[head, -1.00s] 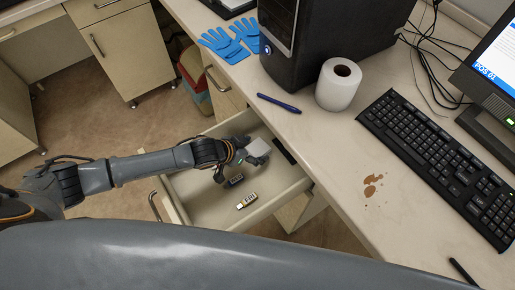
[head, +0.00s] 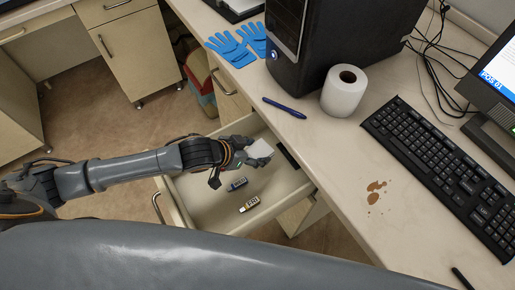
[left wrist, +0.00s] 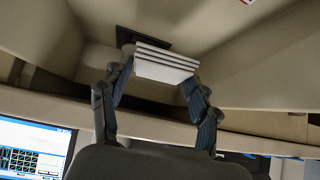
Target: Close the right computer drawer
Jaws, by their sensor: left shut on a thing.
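The computer drawer (head: 208,212) stands pulled out below the desk. Its handle (head: 156,208) is on the front at the left. My left gripper (head: 250,150) is over the drawer's inner part and is shut on a small white block (head: 262,149). In the left wrist view the white block (left wrist: 165,63) shows as stacked white layers between the two fingers (left wrist: 160,78). A dark USB stick (head: 237,185) and a yellow-and-white one (head: 250,204) lie in the drawer. A flat black item (head: 289,156) is at the drawer's back. My right gripper is not in view.
On the desk are a computer tower (head: 310,50), a paper roll (head: 343,92), a blue pen (head: 284,107), blue gloves (head: 232,48), a keyboard (head: 440,170) and a brown spill (head: 375,192). Open floor (head: 90,120) lies left of the drawer.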

